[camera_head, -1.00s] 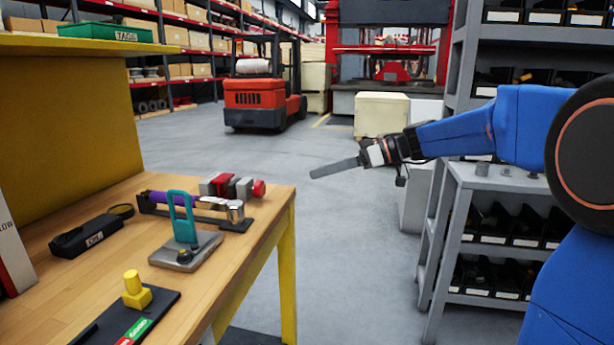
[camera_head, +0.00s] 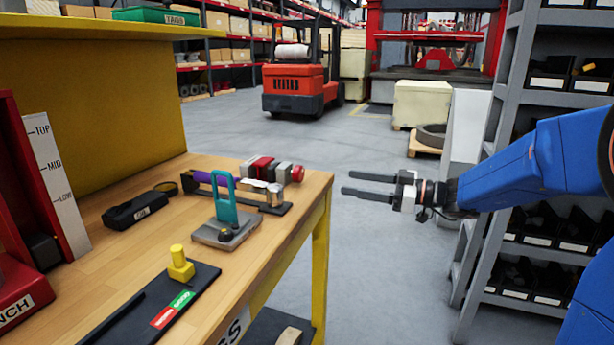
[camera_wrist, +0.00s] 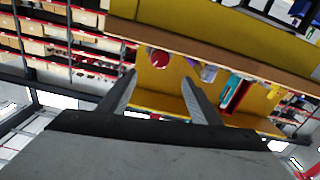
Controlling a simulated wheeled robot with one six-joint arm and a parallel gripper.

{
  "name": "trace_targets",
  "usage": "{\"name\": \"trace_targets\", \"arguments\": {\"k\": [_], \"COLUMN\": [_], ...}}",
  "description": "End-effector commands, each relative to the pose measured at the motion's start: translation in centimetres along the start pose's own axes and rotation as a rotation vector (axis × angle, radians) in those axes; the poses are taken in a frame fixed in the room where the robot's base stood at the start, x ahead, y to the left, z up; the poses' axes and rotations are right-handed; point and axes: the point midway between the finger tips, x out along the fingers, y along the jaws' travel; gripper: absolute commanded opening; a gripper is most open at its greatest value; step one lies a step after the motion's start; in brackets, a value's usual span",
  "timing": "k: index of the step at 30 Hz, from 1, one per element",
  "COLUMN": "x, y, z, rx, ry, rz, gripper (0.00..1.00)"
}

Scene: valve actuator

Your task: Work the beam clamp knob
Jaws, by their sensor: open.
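A round red knob (camera_head: 298,174) sits at the right end of a row of grey and red blocks (camera_head: 264,167) at the back right of the wooden bench. No label confirms that it is the beam clamp knob. It also shows in the wrist view (camera_wrist: 159,60). A black rack beside it holds a purple bar (camera_head: 212,179) and a metal cylinder (camera_head: 275,194). My gripper (camera_head: 350,183) is open and empty, in the air right of the bench edge, with its fingers pointing left. In the wrist view the knob appears just beyond the fingertips, apart from them.
A teal handle (camera_head: 224,199) stands on a grey base with a black knob (camera_head: 225,236). A yellow knob (camera_head: 181,266) stands on a black plate nearer the front. A black box (camera_head: 135,210) lies left. Grey shelving (camera_head: 500,120) stands behind my arm. Open floor lies beyond the bench.

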Motion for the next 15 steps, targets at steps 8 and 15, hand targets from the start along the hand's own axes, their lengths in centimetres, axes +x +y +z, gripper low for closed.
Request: {"name": "trace_targets", "arguments": {"k": [8,15], "x": [4.5,8.3], "y": [-0.1,-0.1], "z": [0.0,0.0], "rx": [0.001,0.000], "ry": [0.000,0.000], "rz": [-0.004,-0.003], "gripper": [0.58,0.58]}}
